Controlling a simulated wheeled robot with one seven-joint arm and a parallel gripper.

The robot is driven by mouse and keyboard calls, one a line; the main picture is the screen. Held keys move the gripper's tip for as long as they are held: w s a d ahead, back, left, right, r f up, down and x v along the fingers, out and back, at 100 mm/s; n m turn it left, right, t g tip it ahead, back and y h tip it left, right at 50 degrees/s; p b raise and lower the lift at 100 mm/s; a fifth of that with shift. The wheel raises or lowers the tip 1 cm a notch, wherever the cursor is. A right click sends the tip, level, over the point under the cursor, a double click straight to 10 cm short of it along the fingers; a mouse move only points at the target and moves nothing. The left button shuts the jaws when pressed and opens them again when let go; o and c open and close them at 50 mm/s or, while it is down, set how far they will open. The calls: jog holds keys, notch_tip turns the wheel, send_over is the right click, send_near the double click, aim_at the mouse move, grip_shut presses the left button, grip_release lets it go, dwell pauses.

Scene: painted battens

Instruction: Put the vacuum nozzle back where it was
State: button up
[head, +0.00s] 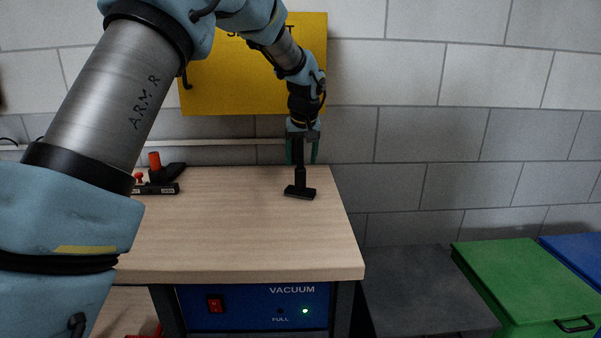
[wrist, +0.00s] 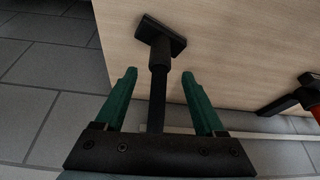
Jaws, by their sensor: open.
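The black vacuum nozzle (head: 300,190) has a flat, wide foot and an upright stem, and its foot shows at the right rear of the wooden tabletop (head: 240,235). I cannot tell for sure whether the foot touches the wood. My gripper (head: 303,160) is above it, pointing down, with its green fingers apart. In the wrist view my gripper (wrist: 160,73) has a finger on each side of the nozzle's stem (wrist: 158,85), with gaps on both sides. The foot of the nozzle lies beyond the fingertips there.
A black holder (head: 160,188) with red and orange-handled items sits at the back left of the tabletop, partly behind my arm. A yellow sign (head: 225,80) hangs on the block wall. A blue vacuum unit (head: 250,310) is below the tabletop. A green bin (head: 520,275) stands right.

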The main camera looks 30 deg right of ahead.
jog(key=d+v, duration=0.1)
jog(key=v, duration=0.5)
jog(key=shift+n+g+y, duration=0.7)
jog(key=shift+n+g, duration=0.2)
jog(key=s+a+f, duration=0.2)
jog(key=a+f, duration=0.1)
jog(key=a, duration=0.8)
jog(key=s+a+f, duration=0.1)
jog(key=a+f, duration=0.2)
jog(key=a, duration=0.9)
jog(key=s+a+f+b, duration=0.1)
jog(key=s+a+f, duration=0.1)
jog(key=a, duration=0.9)
jog(key=shift+s+a+f, duration=0.3)
jog(key=shift+a+f, duration=0.05)
jog(key=shift+f, duration=0.1)
jog(key=s+a+f+n, duration=0.1)
jog(key=s+a+f, duration=0.3)
jog(key=s+a, duration=0.5)
jog(key=shift+s+a+g, duration=0.25)
jog(key=shift+s+g, duration=0.15)
jog(key=shift+s, duration=0.1)
jog(key=shift+c, duration=0.2)
